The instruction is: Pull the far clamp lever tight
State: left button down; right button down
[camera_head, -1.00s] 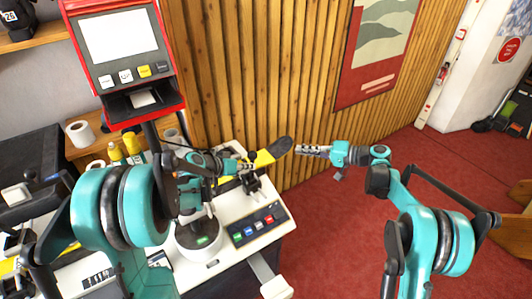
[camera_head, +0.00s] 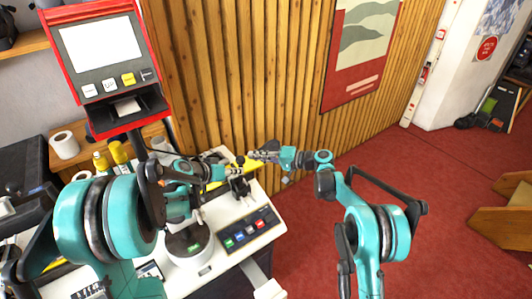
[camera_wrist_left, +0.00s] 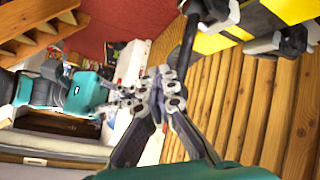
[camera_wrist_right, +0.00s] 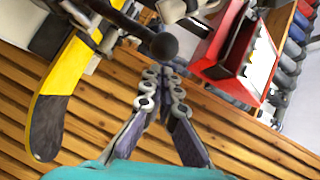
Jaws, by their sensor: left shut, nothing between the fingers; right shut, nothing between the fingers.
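The yellow ski (camera_head: 247,162) lies clamped along the bench, with a dark clamp (camera_head: 238,186) near its far end. In the right wrist view a black lever with a ball knob (camera_wrist_right: 164,46) stands just beyond the tips of my right gripper (camera_wrist_right: 161,72); touching or apart, I cannot tell. My right gripper (camera_head: 258,156) is shut and empty by the ski's far end. My left gripper (camera_head: 230,171) is shut and empty close to the clamp. In the left wrist view a dark rod (camera_wrist_left: 188,42) stands beyond my left gripper's tips (camera_wrist_left: 162,78).
The white bench (camera_head: 218,262) carries a panel of coloured buttons (camera_head: 247,228). A red-framed screen (camera_head: 103,50) stands at the left, with yellow bottles (camera_head: 118,153) and a paper roll (camera_head: 64,144) near it. A wooden slat wall (camera_head: 235,80) is behind the bench. Red floor is open at right.

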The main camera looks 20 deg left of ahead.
jog(key=shift+s+a+f, duration=0.1)
jog(key=shift+s+a, duration=0.1)
jog(key=shift+a, duration=0.1)
pick_arm(q)
jog(key=c, duration=2.1)
grip_release()
jog(key=o, duration=1)
pick_arm(e)
jog(key=shift+s+a, duration=0.5)
jog(key=shift+s, duration=0.1)
